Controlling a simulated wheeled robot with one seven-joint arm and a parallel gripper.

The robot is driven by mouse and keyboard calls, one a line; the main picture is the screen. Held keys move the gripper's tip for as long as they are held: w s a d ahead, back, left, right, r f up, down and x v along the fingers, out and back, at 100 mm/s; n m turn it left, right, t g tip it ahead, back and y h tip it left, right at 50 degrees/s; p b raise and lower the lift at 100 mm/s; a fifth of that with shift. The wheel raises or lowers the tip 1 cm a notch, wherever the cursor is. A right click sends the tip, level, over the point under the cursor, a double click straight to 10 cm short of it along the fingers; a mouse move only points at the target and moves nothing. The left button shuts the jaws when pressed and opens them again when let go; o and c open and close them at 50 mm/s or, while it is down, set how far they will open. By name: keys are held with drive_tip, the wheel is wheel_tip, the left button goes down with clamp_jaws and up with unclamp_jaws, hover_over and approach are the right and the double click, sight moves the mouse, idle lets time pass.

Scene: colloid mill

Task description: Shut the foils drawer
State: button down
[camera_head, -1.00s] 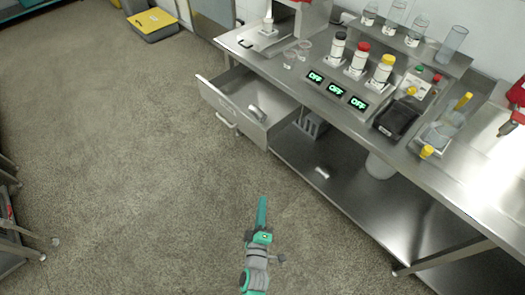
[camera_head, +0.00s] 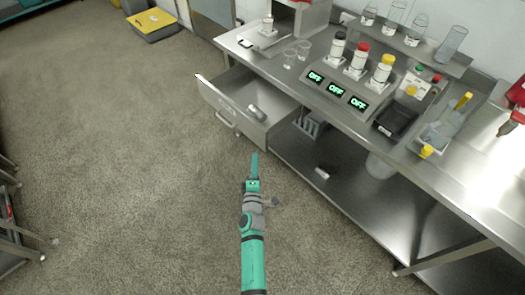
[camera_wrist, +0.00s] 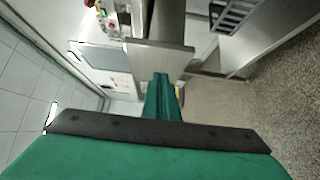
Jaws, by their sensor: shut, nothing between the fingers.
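A metal drawer (camera_head: 232,108), the only open one in view, is pulled out from under the left part of the steel bench. A label and a bar handle (camera_head: 227,121) are on its front. A small grey object (camera_head: 257,112) lies inside it. The label is too small to read. My gripper (camera_head: 254,160) is shut and empty, over the floor just below the drawer's near right corner in the head view, apparently apart from it. In the wrist view the shut green fingers (camera_wrist: 162,92) point towards a grey metal panel (camera_wrist: 160,57), probably part of the drawer.
The bench (camera_head: 385,135) carries bottles, glass beakers and displays (camera_head: 336,88) reading OFF. A lower shelf (camera_head: 370,195) runs beneath it, with a small light object (camera_head: 322,172) near its edge. The floor (camera_head: 120,150) left of the drawer is clear.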

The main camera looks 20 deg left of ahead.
sight(263, 142)
drive_tip(key=shift+w+d, duration=0.25)
drive_tip(key=shift+w, duration=0.7)
drive_tip(key=shift+w+d, duration=0.2)
drive_tip(key=shift+w, duration=0.75)
drive_tip(key=shift+w+d, duration=0.25)
drive_tip(key=shift+w, duration=0.7)
drive_tip(key=shift+w, duration=0.1)
drive_tip(key=shift+w+d, duration=0.1)
